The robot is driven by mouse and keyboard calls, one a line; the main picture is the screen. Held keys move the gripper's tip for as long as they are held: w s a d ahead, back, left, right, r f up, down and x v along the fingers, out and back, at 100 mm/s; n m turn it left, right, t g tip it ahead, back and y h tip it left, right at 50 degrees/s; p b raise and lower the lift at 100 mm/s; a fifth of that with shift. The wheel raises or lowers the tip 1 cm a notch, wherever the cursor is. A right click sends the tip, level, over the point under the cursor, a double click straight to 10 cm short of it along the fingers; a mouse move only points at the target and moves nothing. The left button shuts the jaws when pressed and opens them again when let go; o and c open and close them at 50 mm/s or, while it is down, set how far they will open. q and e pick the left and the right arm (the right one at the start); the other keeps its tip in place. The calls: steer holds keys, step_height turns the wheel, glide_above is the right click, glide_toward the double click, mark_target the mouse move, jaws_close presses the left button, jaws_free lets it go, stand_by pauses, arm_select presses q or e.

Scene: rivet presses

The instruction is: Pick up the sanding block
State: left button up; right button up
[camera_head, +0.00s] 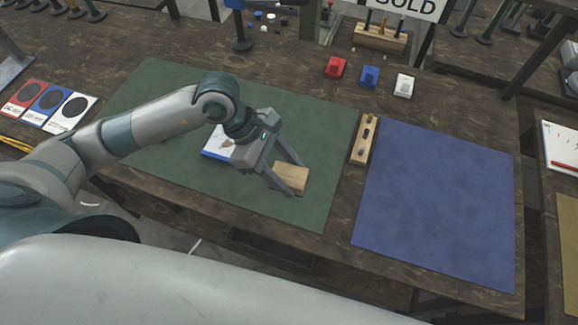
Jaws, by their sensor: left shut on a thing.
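The sanding block (291,177) is a small tan block over the right part of the green mat (313,128). My left gripper (289,180) reaches in from the left and is shut on the block, with a finger on either side of it. I cannot tell whether the block touches the mat or is held just above it. My right gripper is not in view.
A white and blue card (217,143) lies behind the gripper. A wooden strip with dark pieces (362,148) stands between the green and blue mats. The blue mat (437,195) is clear. Red, blue and white small items (369,76) stand behind.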

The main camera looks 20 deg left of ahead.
arm_select(q)
steer(key=shift+s+d+r, duration=0.1)
steer(key=shift+s+r, duration=0.15)
steer(key=shift+s, duration=0.1)
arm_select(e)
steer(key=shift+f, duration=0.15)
